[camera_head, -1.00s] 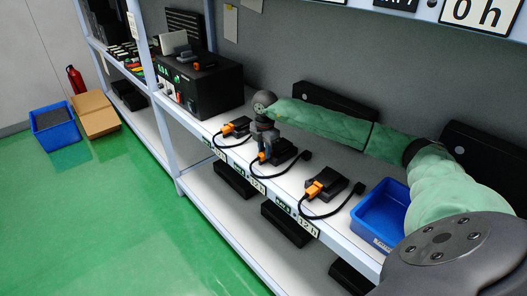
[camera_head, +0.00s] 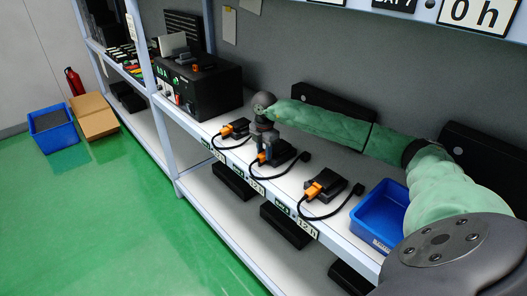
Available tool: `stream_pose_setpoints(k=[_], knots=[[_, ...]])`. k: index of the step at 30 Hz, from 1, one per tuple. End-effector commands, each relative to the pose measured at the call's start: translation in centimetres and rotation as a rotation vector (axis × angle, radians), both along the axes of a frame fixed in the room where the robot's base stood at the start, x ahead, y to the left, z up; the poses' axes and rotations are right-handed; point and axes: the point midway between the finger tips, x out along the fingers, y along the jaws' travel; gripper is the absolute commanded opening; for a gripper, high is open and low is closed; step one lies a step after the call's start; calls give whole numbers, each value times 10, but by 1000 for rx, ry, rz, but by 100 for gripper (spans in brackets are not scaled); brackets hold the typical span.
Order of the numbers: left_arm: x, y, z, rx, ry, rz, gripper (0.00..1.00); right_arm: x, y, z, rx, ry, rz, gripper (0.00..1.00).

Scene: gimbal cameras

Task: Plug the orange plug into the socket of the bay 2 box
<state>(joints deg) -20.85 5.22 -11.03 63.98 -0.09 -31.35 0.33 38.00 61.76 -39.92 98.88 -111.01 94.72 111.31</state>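Three black boxes stand in a row on the white shelf (camera_head: 345,213), each with an orange plug and a black cable at its front-left side. The middle box (camera_head: 284,151) is apparently the bay 2 box; its label is too small to read. My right gripper (camera_head: 263,156) points down at the orange plug (camera_head: 261,159) by this box. The fingers are at the plug, but whether they are closed on it is too small to tell. The gripper hides part of the plug and the socket. My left gripper is out of view.
A large black unit (camera_head: 205,90) stands at the left.

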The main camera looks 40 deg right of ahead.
Motion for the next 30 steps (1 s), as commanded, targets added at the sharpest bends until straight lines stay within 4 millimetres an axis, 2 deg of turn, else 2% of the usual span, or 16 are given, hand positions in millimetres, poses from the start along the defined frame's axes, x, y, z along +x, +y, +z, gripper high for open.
stream_pose_setpoints(k=[1, 5, 12, 18, 23, 30], knots=[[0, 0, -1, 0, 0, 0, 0, 1, -5, 2, -7, -3, -6, 50], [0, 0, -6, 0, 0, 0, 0, 1, -5, 11, -7, -5, -7, 50], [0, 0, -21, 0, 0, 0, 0, 2, -2, 47, -5, -6, -4, 50], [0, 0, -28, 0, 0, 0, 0, 1, 0, 71, -3, -3, -1, 50], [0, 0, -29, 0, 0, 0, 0, 0, 1, 78, -3, 0, 0, 50], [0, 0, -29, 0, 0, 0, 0, 0, 1, 79, -2, 0, 0, 50]])
